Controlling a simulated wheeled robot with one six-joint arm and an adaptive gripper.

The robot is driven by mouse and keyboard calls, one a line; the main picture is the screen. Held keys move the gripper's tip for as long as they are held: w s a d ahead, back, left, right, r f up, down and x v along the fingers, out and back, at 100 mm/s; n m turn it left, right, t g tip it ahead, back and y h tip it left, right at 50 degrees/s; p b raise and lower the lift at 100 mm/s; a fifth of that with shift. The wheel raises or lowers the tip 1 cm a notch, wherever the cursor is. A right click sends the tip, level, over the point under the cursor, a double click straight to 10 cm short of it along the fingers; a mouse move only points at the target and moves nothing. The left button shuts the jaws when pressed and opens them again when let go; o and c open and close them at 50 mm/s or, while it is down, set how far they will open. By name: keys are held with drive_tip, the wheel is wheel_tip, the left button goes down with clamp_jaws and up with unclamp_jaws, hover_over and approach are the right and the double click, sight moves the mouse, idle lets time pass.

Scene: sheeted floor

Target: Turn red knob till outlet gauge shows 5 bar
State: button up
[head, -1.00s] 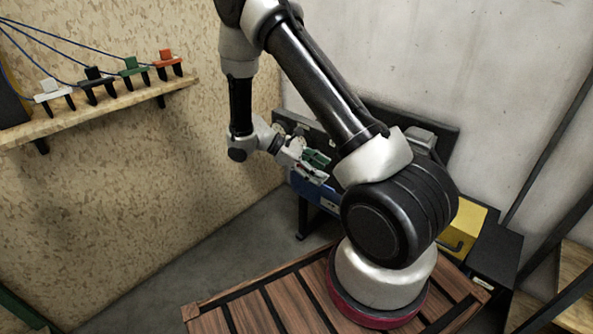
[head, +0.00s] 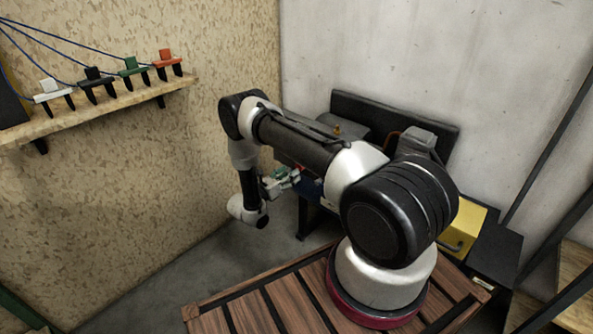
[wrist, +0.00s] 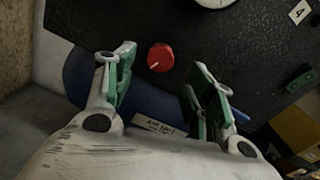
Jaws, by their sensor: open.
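The red knob (wrist: 160,57) shows in the wrist view on a dark speckled surface, with a small pale mark near its lower left. My gripper (wrist: 168,82) is open, its green-padded fingers apart to the left and right of the knob and nearer the camera. No contact with the knob is visible. A white round gauge face (wrist: 214,2) is cut off at the top edge, so its reading does not show. In the head view my gripper (head: 283,178) is small, and my arm hides the knob and gauges.
A blue part (wrist: 85,75) and a white label (wrist: 158,126) lie near the fingers. A tag marked A (wrist: 299,12) is at upper right. A yellow box (head: 463,227) stands right of my arm. A wall shelf (head: 110,103) holds several coloured clamp-like items.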

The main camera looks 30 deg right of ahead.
drive_tip(key=x, duration=0.5)
